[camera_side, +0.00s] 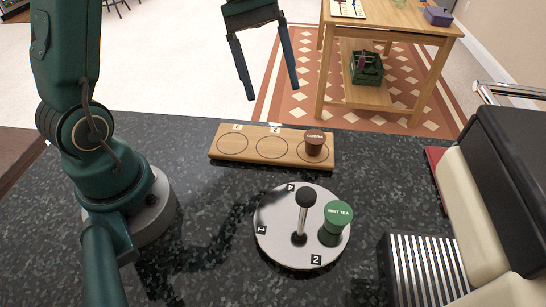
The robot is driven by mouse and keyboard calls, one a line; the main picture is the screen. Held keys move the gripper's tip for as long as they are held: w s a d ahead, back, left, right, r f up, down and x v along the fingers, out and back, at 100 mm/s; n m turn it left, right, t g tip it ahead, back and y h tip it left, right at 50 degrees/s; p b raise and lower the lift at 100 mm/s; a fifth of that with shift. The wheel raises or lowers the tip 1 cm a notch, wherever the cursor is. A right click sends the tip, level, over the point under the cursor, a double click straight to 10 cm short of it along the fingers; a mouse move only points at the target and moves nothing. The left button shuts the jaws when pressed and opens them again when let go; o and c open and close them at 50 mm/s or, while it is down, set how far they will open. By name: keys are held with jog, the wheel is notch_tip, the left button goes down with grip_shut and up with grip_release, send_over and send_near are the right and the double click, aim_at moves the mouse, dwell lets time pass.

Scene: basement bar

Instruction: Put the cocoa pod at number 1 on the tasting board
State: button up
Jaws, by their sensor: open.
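The wooden tasting board (254,158) lies on the dark counter, with a row of circles and small number tags along its far edge. The tags are too small to read surely. A brown pod (314,145), whose small lid label looks like cocoa, stands upright on the board's right-hand circle. The left circle (232,144) and middle circle (271,148) are empty. My gripper (272,94) is open and empty, high above and beyond the board, with its fingers pointing down.
A round white turntable (275,235) with number tags and a black-knobbed post (304,199) stands in front of the board. A green mint tea pod (337,215) stands on its right side. A coffee machine (500,190) with a ribbed drip tray (428,270) fills the right.

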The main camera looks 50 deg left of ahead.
jog(key=s+m+t+y, duration=0.5)
jog(key=s+m+t, duration=0.1)
jog(key=s+m, duration=0.4)
jog(key=shift+s+d+r+y, duration=0.35)
jog(key=shift+s+r+y, duration=0.05)
jog(key=shift+s, duration=0.35)
